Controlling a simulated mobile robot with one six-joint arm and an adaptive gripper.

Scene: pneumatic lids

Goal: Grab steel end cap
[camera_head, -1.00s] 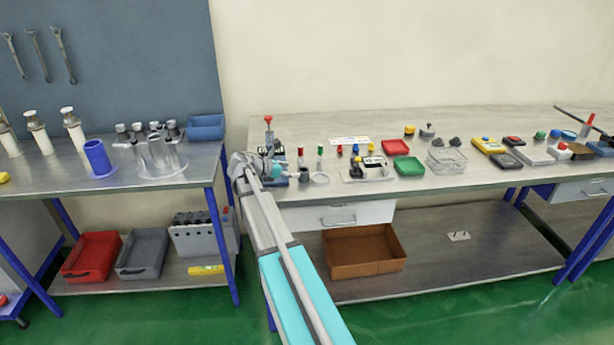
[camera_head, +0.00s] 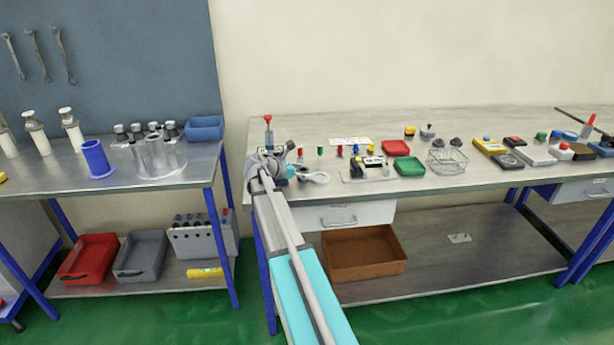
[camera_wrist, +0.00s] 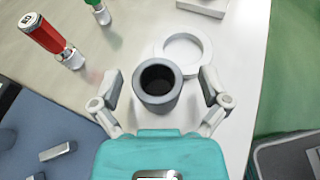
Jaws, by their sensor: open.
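A grey round hollow piece with a dark opening, which looks like the steel end cap (camera_wrist: 158,92), stands on the bench in the wrist view. My gripper (camera_wrist: 160,80) is open, with one finger on each side of this cap and gaps visible between the fingers and its wall. I cannot tell how far the fingertips are above the bench. In the head view my gripper (camera_head: 291,172) is over the left end of the right bench. The cap cannot be made out there.
A white ring-shaped piece (camera_wrist: 183,50) lies just behind the cap. A red cylinder (camera_wrist: 47,36) and a green one (camera_wrist: 96,8) stand to the left. The bench edge is close on the right in the wrist view. A red-topped device (camera_head: 268,130) stands behind my arm.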

